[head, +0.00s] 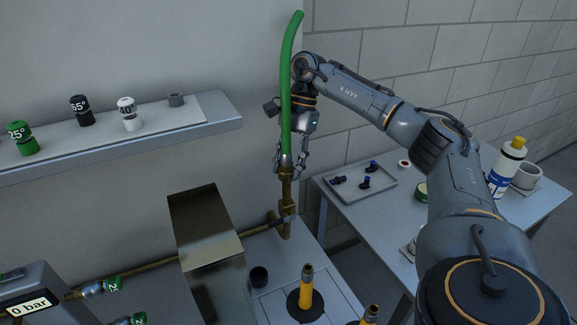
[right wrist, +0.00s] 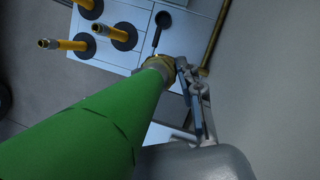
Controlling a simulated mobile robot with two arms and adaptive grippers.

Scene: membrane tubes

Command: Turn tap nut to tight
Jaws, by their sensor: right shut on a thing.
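The green tube (head: 286,100) stands nearly upright with a slight bend at its top. Its lower end meets the tap nut (head: 286,160) on top of the brass tap (head: 287,190). My right gripper (head: 289,161) is shut on the nut, with its fingers on both sides of it. In the right wrist view the tube (right wrist: 90,125) fills the lower left and runs to the brass-coloured nut (right wrist: 158,64). One finger shows beside the nut; the tube hides the other. How tight the nut sits cannot be told. My left gripper is not in view.
A metal box (head: 205,225) stands left of the tap. Yellow posts (head: 306,284) rise from the bench below. A wall shelf (head: 225,112) holds labelled caps at the left. A side table (head: 335,185) at the right carries a tray (head: 385,188) and a bottle (head: 508,165).

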